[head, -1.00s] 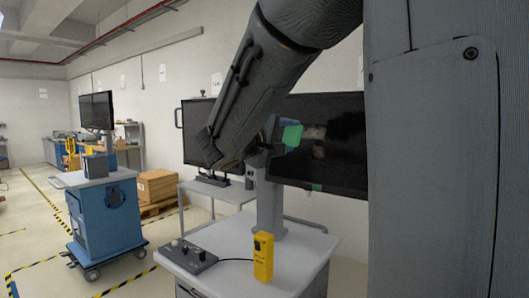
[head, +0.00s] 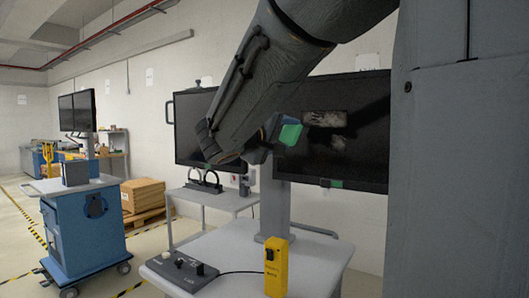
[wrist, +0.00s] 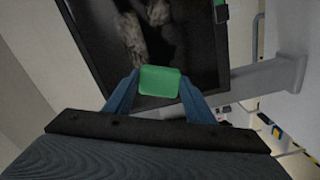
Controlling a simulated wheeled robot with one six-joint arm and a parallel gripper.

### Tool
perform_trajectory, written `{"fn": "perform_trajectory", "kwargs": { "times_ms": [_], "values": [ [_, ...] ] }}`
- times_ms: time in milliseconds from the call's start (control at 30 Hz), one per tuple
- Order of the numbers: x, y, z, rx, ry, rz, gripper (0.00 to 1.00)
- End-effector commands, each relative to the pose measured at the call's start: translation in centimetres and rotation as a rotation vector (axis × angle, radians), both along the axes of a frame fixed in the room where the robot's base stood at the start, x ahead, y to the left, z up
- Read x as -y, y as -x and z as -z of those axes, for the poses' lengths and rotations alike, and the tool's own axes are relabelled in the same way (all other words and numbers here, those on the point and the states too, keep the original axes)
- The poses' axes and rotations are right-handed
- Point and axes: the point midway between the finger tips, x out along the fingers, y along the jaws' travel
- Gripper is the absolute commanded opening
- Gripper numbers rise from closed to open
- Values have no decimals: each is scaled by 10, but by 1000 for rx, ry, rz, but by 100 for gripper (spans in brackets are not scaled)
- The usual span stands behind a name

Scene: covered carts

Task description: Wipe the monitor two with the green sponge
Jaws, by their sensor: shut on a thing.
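My gripper (wrist: 160,88) is shut on the green sponge (wrist: 160,78), with a blue-grey finger on each side of it. In the head view the sponge (head: 291,132) shows in front of the left part of a dark monitor (head: 358,168) on a grey post. I cannot tell whether the sponge touches the screen. Pale smudges (head: 325,118) mark this screen, and they show above the sponge in the wrist view (wrist: 132,38). A small green tag (head: 335,184) sits on its lower edge. No number is readable. My arm hides part of the view between the monitors.
A second dark monitor (head: 190,128) stands behind my arm at the left. The cart top (head: 222,250) below holds a yellow box (head: 276,267) and a black control box (head: 180,270).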

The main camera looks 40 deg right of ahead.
Motion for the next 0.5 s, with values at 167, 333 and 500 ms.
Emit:
{"fn": "perform_trajectory", "kwargs": {
  "times_ms": [167,333,500],
  "values": [
    [-2,-6,16,13,-5,-5,27],
    [0,-10,16,15,-7,-10,27],
    [12,-16,15,15,-5,-12,27]
  ]
}}
